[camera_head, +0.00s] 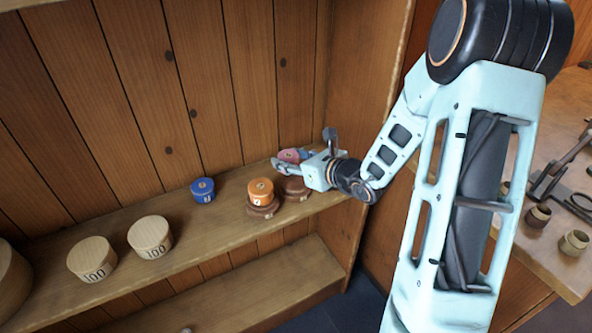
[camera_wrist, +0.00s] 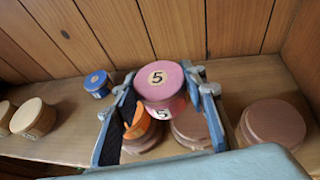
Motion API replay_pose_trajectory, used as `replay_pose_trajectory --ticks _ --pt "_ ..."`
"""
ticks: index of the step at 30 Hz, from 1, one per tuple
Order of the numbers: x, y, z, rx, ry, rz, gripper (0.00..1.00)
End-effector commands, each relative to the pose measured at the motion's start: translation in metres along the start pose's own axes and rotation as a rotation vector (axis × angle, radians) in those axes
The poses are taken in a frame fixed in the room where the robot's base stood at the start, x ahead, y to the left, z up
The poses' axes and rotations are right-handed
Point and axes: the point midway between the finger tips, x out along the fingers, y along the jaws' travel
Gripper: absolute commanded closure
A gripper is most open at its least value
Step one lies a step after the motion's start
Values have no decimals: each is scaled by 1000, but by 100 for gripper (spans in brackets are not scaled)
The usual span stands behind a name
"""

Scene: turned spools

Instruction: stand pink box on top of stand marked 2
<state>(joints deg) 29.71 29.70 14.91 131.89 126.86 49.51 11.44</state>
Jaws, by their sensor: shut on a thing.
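The pink box (camera_head: 289,155), a short round box marked 5, is held by my gripper (camera_head: 296,162) above the shelf. In the wrist view the pink box (camera_wrist: 160,82) sits upright between the two fingers. Brown round stands show below: one under the orange box (camera_head: 261,189), another (camera_head: 295,187) just below my gripper, and a bare one (camera_wrist: 272,122) at the right in the wrist view. The pink box appears raised above the middle stand (camera_wrist: 192,125), which it partly hides. I cannot read the stands' numbers.
A blue box (camera_head: 203,190) stands left of the orange one. Two pale round boxes marked 100 (camera_head: 150,236) stand further left on the wooden shelf (camera_head: 215,224). The back wall and right side wall are close to my gripper.

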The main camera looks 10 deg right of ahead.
Motion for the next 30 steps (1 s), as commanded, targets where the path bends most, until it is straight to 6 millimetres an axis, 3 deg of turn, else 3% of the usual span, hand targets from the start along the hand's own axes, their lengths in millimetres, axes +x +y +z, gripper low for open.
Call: replay_pose_trajectory --ticks 9,16,24,30 --pt "27 -29 -32 2 1 1 84" --pt "34 -38 -42 1 1 1 84" --pt "45 -37 -68 1 1 2 84" --pt "46 -37 -69 0 0 1 84"
